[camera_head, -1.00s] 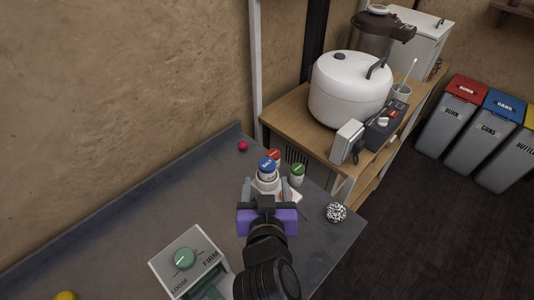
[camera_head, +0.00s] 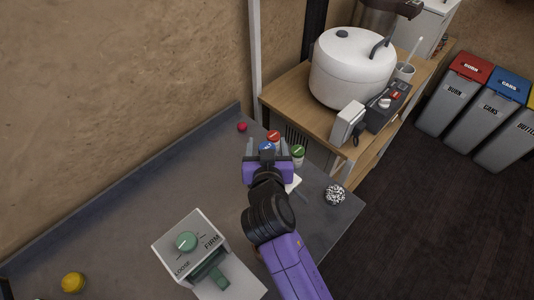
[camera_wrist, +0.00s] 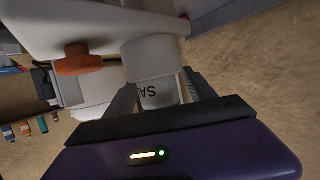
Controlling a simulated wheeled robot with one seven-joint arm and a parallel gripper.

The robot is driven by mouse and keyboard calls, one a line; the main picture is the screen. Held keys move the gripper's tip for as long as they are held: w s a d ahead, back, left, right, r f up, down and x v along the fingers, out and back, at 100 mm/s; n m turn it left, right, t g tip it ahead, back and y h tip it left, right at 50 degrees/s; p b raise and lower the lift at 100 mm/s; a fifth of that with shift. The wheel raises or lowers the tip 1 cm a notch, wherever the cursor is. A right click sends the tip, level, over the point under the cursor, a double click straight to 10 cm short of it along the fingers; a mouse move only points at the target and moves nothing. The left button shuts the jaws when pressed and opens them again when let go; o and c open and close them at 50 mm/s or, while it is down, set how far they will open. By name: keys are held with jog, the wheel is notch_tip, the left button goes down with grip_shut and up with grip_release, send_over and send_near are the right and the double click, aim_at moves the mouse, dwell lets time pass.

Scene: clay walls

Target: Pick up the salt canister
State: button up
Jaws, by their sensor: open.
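In the wrist view the white canister (camera_wrist: 158,92), with the letters "SA" showing, stands between the two fingers (camera_wrist: 162,84). My gripper is open around it; I cannot tell whether either finger touches it. A red-capped canister (camera_head: 273,136) stands just behind, and a green-capped one (camera_head: 298,151) close to the right.
A white piece (camera_head: 293,184) lies right of my gripper, and a speckled ball (camera_head: 335,195) farther right near the counter edge. A small red ball (camera_head: 242,127) is at the back. A LOOSE/FIRM dial box (camera_head: 187,243) and yellow object (camera_head: 73,282) are in front.

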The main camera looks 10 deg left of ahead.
grip_shut()
jog(key=shift+r, duration=0.1)
